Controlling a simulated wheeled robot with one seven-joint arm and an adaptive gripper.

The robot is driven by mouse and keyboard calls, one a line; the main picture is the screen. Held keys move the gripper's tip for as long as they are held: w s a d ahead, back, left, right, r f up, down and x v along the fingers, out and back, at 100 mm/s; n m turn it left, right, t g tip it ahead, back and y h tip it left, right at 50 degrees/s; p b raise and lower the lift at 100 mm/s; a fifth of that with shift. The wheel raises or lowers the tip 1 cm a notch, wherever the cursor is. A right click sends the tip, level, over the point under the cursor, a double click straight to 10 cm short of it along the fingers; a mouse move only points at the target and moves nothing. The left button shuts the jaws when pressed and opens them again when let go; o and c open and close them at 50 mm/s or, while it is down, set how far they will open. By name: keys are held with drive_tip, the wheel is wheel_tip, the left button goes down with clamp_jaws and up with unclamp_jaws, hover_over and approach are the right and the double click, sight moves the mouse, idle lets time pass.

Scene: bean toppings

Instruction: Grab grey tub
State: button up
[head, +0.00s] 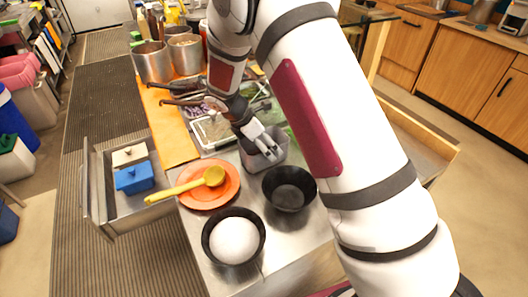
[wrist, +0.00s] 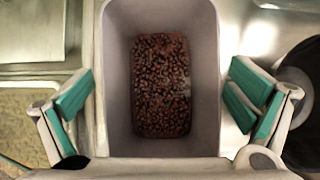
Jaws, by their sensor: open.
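The grey tub (wrist: 118,60) is a deep rectangular container with dark beans (wrist: 162,85) in its bottom. In the head view the grey tub (head: 277,160) stands on the metal counter, partly hidden by my gripper (head: 266,152). In the wrist view my gripper (wrist: 160,108) is open, with one green-padded finger on each side of the tub. The tub lies between the fingers, with a visible gap on each side. The lower end of the tub is hidden behind the gripper body.
A black bowl (head: 290,188) stands just right of the tub. An orange plate (head: 212,195) with a yellow ladle (head: 190,185) and a bowl with a white ball-like mound (head: 236,240) are nearer. An open drawer (head: 110,205) holds blue and cream containers. Pots (head: 152,62) stand behind.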

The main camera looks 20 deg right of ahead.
drive_tip(key=shift+x, duration=1.1)
drive_tip(key=shift+f, duration=0.2)
drive_tip(key=shift+f, duration=0.2)
drive_tip(key=shift+s, duration=0.1)
drive_tip(key=c, duration=1.3)
